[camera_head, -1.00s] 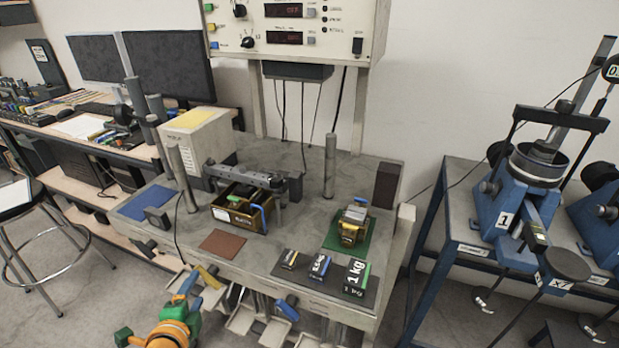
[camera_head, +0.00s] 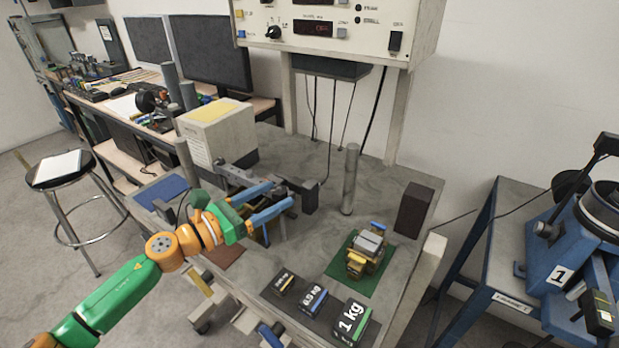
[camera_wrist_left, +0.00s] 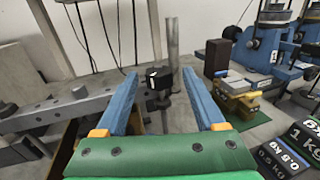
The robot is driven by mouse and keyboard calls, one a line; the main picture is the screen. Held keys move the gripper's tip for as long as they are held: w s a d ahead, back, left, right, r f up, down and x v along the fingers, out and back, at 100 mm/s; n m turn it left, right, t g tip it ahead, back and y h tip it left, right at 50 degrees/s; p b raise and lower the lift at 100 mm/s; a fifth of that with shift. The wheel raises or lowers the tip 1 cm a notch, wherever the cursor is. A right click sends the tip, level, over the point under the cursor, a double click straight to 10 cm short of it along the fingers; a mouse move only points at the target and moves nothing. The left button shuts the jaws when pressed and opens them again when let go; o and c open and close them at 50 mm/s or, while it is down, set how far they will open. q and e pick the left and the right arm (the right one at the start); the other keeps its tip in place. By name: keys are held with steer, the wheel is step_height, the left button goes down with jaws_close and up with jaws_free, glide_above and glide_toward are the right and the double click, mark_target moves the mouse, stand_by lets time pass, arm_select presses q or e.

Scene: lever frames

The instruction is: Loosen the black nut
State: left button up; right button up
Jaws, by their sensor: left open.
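A small black block-like piece (camera_wrist_left: 159,78), which looks like the black nut, sits on a thin upright rod in the left wrist view. In the head view, a dark piece (camera_head: 312,194) at the right end of the grey lever bar (camera_head: 240,170) appears to be the same one. My left gripper (camera_head: 281,197) is open, its two blue fingers pointing toward this piece. In the left wrist view the piece shows between the fingertips, seemingly beyond them; I see no contact. The fingers partly hide the lever mechanism. My right gripper is not in view.
An upright metal post (camera_head: 350,180) stands behind the dark piece. Labelled weights, one reading 1 kg (camera_head: 351,320), line the bench front. A beige box (camera_head: 218,135) stands at the back left.

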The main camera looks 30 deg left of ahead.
mark_target(282, 191)
arm_select(q)
steer(key=shift+w+d+r+p, duration=0.1)
steer(key=shift+w+r+p, duration=0.2)
steer(key=shift+w, duration=0.1)
steer(key=shift+w+d+r+p, duration=0.1)
steer(key=shift+w+r+p, duration=0.05)
steer(key=shift+w+p, duration=0.2)
steer(key=x, duration=0.2)
steer(key=p+x, duration=0.1)
steer(key=x, duration=0.1)
steer(key=shift+f, duration=0.3)
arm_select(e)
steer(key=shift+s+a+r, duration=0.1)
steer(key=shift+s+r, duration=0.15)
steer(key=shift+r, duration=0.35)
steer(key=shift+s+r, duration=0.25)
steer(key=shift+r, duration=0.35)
arm_select(q)
steer(key=shift+s, duration=0.15)
steer(key=shift+c, duration=0.4)
jaws_close()
